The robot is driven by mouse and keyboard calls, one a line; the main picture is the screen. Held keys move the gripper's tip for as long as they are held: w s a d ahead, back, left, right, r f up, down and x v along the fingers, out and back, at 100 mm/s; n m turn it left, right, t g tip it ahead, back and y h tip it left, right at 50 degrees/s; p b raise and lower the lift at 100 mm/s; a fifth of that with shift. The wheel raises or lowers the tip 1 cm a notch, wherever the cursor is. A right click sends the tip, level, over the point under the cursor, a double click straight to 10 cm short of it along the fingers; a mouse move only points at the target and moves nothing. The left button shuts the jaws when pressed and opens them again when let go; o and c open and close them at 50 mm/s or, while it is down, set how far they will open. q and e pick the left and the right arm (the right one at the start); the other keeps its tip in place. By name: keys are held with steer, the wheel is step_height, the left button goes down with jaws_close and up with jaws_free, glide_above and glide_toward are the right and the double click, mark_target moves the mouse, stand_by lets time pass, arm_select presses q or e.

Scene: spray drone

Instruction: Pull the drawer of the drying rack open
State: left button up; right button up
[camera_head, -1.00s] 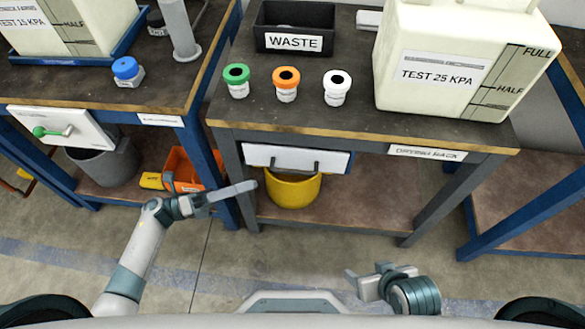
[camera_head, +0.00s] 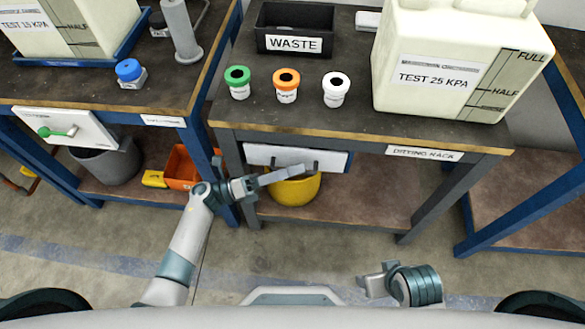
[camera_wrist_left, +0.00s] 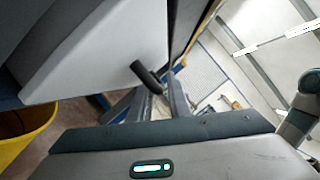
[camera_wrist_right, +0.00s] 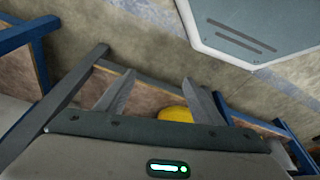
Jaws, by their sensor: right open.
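The drying rack's drawer has a white front (camera_head: 331,160) under the middle table's edge, and it looks closed. A label reading DRYING RACK (camera_head: 424,153) is on the table's edge to the right. My left gripper (camera_head: 292,173) is in front of the drawer, its fingers over the dark handle, which is partly hidden in the head view. In the left wrist view the dark handle (camera_wrist_left: 147,76) stands out from the white front, close to the fingertips. The left fingers (camera_wrist_left: 154,103) look apart. My right gripper (camera_head: 366,278) is open and empty, low and away from the table.
A yellow bucket (camera_head: 291,190) stands below the drawer. On the table are a WASTE bin (camera_head: 293,43), green, orange and white-capped bottles and a large TEST 25 KPA tank (camera_head: 437,76).

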arm_select(q)
steer(key=c, duration=0.4)
jaws_close()
arm_select(e)
steer(key=shift+w+a, duration=0.1)
steer(key=shift+a, duration=0.05)
steer(key=shift+r, duration=0.1)
arm_select(q)
steer(key=shift+s, duration=0.1)
steer(key=s+a+p, duration=0.2)
steer(key=s, duration=2.1)
steer(key=shift+a, duration=0.25)
arm_select(e)
steer(key=x, duration=0.5)
steer(key=shift+f, duration=0.35)
